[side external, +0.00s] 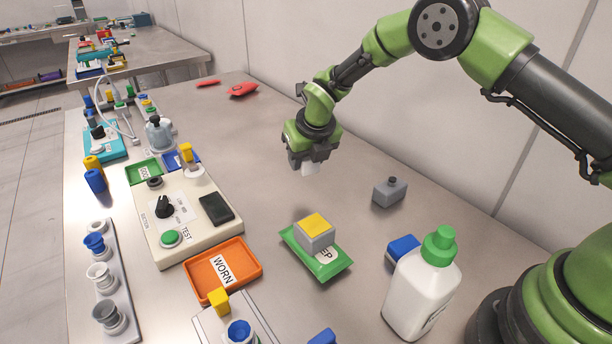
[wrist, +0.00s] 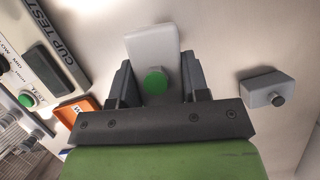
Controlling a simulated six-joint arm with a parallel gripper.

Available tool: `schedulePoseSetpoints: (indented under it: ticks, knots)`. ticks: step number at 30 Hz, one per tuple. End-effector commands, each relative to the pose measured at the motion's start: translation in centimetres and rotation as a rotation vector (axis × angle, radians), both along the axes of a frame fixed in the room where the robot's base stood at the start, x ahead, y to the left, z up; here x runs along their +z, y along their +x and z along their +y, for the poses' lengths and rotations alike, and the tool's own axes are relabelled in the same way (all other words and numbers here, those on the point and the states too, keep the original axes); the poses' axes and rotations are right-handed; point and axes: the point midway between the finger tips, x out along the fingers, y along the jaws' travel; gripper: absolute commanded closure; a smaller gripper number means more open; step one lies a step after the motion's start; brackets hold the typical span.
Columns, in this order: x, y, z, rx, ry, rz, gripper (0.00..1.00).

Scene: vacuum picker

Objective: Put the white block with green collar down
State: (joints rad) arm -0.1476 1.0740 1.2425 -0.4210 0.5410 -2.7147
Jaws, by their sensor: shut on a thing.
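My gripper (side external: 309,160) is shut on the white block with green collar. The white block (side external: 310,169) shows as a small pale piece below the fingers in the side view; its green collar is hidden there. In the wrist view the block (wrist: 150,43) stands out between the two fingers (wrist: 157,90), with the round green part (wrist: 155,82) facing the camera. The block appears to be held above the bare table (side external: 262,160); the exact gap is hard to tell.
A grey block (side external: 389,194) with a knob lies right of my gripper. A green tray (side external: 327,268) holds a grey block with a yellow top (side external: 315,231). An orange WORN tray (side external: 223,271), a test box (side external: 190,245) and a white bottle (side external: 420,292) stand nearer. Table behind is mostly clear.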

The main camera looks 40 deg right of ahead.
Motion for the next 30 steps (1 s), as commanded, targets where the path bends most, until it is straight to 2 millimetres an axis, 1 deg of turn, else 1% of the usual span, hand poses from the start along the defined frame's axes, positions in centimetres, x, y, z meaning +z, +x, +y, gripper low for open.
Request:
schedulePoseSetpoints:
  ticks: [1, 3, 6, 11, 14, 17, 20, 23, 26, 29, 30]
  knots:
    - [0.9, 0.1, 0.0, -0.001, 0.001, -0.003, 0.87]
    - [1.7, 0.0, 0.0, 0.0, 0.0, -0.002, 0.87]
    - [2.4, 0.0, 0.0, 0.0, 0.0, 0.0, 0.87]
    - [2.5, -0.2, -0.3, -0.022, 0.0, 0.003, 0.87]
    - [2.4, -0.6, -1.0, -0.089, -0.002, 0.003, 0.87]
    - [2.2, -1.4, -2.2, -0.211, -0.002, 0.003, 0.87]
    - [2.0, -2.6, -3.9, -0.382, -0.003, 0.003, 0.87]
    - [1.8, -4.2, -5.8, -0.591, -0.005, 0.004, 0.87]
    - [1.6, -6.2, -7.8, -0.842, -0.006, 0.003, 0.87]
    - [1.5, -8.8, -10.0, -1.145, -0.006, 0.003, 0.87]
    - [1.4, -10.0, -10.9, -1.285, -0.007, 0.003, 0.87]
